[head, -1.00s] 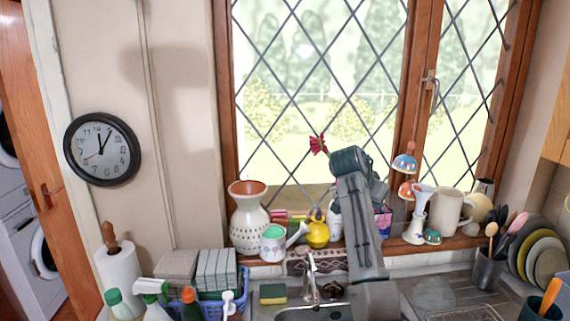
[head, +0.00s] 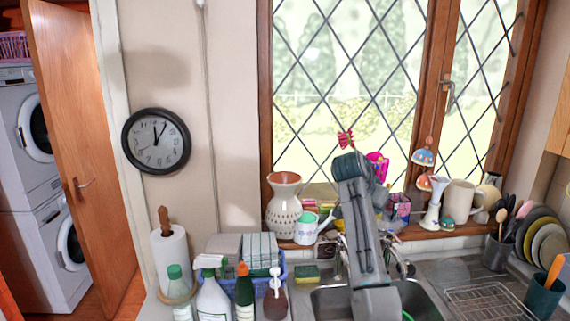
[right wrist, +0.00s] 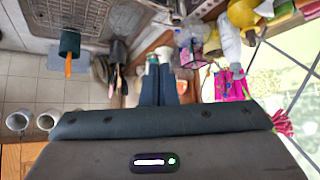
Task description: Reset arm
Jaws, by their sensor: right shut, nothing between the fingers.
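My right arm rises from the bottom middle of the head view, in front of the sink and sill. Its wrist housing (head: 352,166) hides part of the window sill, and the fingertips cannot be made out there. In the right wrist view my right gripper (right wrist: 160,68) has its two dark fingers together with nothing between them. The fingers point toward the sill and counter items, seen upside down. My left gripper is in neither view.
The sill holds a patterned vase (head: 284,205), a white mug (head: 459,201) and a mushroom ornament (head: 423,157). Bottles, cloths in a blue basket and a paper towel roll (head: 172,262) stand left of the sink (head: 330,299). A dish rack (head: 487,300) is at right.

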